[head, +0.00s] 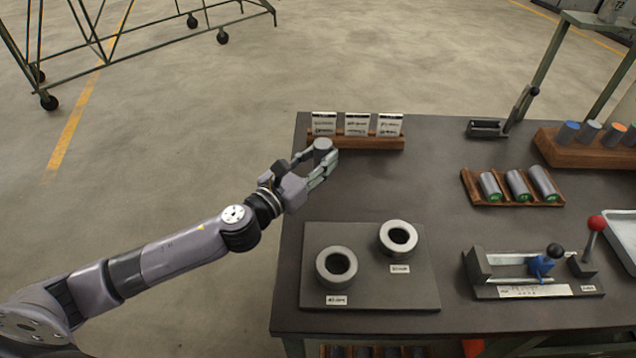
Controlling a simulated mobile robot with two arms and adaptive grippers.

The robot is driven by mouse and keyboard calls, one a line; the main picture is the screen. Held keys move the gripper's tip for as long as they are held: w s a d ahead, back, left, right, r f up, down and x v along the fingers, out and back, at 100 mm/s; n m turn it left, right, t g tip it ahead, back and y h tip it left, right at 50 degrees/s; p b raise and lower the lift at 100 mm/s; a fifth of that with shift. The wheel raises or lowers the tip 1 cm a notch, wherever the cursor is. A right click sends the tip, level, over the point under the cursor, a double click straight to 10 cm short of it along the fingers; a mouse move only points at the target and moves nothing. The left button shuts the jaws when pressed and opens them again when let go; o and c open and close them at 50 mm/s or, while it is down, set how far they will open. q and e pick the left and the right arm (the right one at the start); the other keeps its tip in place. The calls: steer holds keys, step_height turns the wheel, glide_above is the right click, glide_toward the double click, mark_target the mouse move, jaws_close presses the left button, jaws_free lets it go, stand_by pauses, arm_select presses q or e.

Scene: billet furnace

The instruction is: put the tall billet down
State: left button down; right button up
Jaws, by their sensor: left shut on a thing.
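My left gripper (324,163) is shut on a grey cylindrical billet, the tall billet (323,147), over the back left part of the dark table. Its round top shows between the fingers; its lower part is hidden, so I cannot tell whether it touches the table. Behind it stands a wooden holder (372,142) with several white cards. My right gripper is not in view.
A grey plate (420,290) with two rings, left (337,267) and right (398,237), lies in front. A wooden rack (500,203) holds three grey cylinders. A lever fixture (530,275) is at the right. The table (425,190) is bare around its middle.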

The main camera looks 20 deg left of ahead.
arm_select(q)
steer(key=shift+f+b, duration=1)
steer(key=shift+f, duration=1.8)
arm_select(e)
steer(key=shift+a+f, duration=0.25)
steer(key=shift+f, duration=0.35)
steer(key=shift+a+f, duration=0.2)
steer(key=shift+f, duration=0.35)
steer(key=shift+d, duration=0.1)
arm_select(q)
steer(key=c, duration=1.6)
jaws_free()
steer(key=shift+f, duration=0.25)
steer(key=o, duration=0.4)
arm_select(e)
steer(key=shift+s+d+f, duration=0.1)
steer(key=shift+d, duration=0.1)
arm_select(q)
steer(key=shift+o, duration=0.2)
steer(key=shift+r, duration=0.1)
